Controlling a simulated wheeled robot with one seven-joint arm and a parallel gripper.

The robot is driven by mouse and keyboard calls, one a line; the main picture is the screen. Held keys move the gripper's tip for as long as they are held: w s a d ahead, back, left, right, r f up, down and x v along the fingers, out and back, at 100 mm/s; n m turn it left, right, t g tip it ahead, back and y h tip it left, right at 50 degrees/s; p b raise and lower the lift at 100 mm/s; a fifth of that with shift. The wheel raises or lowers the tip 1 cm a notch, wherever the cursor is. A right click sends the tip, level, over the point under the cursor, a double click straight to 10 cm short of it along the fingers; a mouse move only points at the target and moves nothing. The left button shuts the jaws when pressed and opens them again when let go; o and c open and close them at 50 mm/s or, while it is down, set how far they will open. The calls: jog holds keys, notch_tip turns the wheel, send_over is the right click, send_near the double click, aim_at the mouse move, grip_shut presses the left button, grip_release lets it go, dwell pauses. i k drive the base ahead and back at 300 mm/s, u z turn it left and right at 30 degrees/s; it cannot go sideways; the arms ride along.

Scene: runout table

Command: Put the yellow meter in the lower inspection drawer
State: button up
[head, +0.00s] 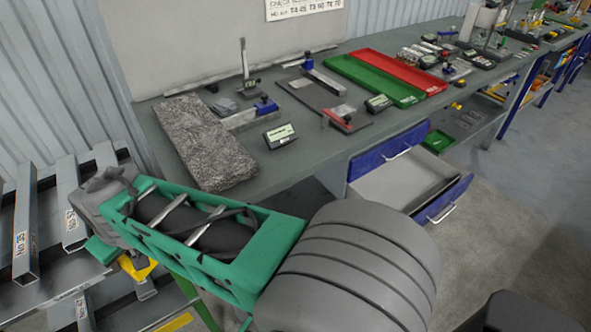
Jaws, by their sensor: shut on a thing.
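My arm reaches across the lower left, and my gripper (122,262) is at its far left end, mostly hidden behind the arm's green and grey links. A yellow piece (138,268) shows just below the arm's end, where my gripper is shut; I take it for the yellow meter, mostly hidden. The lower inspection drawer (402,188) is pulled out under the bench, right of centre. Its blue front with a handle faces right, and its visible grey inside is empty. My gripper is well left of the drawer.
The grey bench (262,165) carries a rough stone slab (207,143), a small display device (280,136), a green tray (374,80) and a red tray (402,70). A rack of steel bars (25,235) stands at the left. Floor right of the drawer is clear.

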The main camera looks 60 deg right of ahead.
aim_at(401, 190)
jog(key=u, duration=0.05)
jog(key=k, duration=1.35)
jog(key=z, duration=1.5)
jog(key=i, duration=1.5)
